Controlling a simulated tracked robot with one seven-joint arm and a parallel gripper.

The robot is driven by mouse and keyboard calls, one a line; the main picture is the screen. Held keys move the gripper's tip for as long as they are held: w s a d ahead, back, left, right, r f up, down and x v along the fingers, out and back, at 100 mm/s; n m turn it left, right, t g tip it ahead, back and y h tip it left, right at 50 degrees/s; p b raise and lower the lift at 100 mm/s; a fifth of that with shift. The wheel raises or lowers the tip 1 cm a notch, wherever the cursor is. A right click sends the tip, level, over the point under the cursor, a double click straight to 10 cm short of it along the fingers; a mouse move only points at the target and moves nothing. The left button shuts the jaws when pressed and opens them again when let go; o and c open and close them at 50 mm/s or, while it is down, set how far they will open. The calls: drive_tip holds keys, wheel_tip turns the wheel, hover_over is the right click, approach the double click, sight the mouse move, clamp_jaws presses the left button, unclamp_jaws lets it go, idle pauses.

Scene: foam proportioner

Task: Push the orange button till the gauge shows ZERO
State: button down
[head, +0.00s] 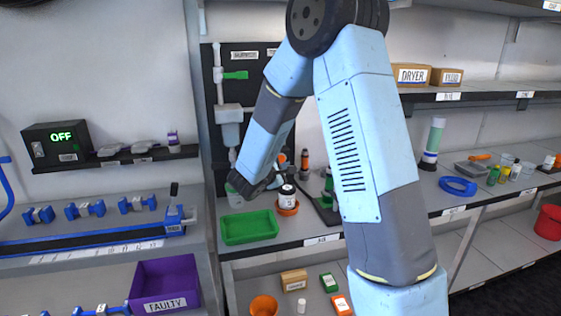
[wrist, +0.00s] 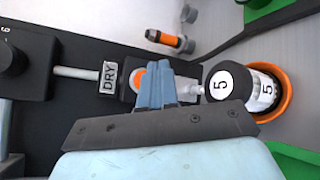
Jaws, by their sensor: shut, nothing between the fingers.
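In the wrist view an orange round button (wrist: 138,78) sits on a dark block beside a plate lettered DRY. My gripper (wrist: 157,68) is shut and empty, its blue fingers in front of the button and covering part of it. I cannot tell whether they touch it. In the head view my gripper (head: 274,174) is by the lower part of the black panel (head: 262,66), and the button cannot be made out clearly. No gauge reading is legible.
A jar marked 5 (wrist: 222,84) stands in an orange dish (wrist: 287,96) close to my fingers. An orange-banded cylinder (wrist: 165,39) stands beyond. In the head view a green tray (head: 249,227) lies on the shelf, and a box reading OFF (head: 58,144) is at left.

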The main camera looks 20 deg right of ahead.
drive_tip(key=shift+s, duration=1.25)
drive_tip(key=shift+s+d+r, duration=0.25)
drive_tip(key=shift+d+r, duration=0.05)
drive_tip(key=s+d+r+m+g, duration=0.4)
drive_tip(key=s+r+m, duration=0.1)
drive_tip(key=s, duration=0.5)
drive_tip(key=s+d+r+m+g, duration=0.4)
drive_tip(key=s+r+m, duration=0.1)
drive_tip(key=s, duration=0.4)
drive_tip(key=s+a+r+m+t+y, duration=0.1)
drive_tip(key=s+a+r+m+y, duration=0.1)
drive_tip(key=s+a+y, duration=0.2)
drive_tip(key=s+a+r+m+t+y, duration=0.1)
drive_tip(key=s+a+r+m+y, duration=0.2)
drive_tip(key=s+y, duration=0.3)
drive_tip(key=s+a, duration=0.1)
drive_tip(key=s, duration=0.4)
drive_tip(key=shift+s+m+t+y, duration=0.2)
drive_tip(key=shift+m+t+y, duration=0.1)
drive_tip(key=shift+w, duration=0.1)
idle(0.7)
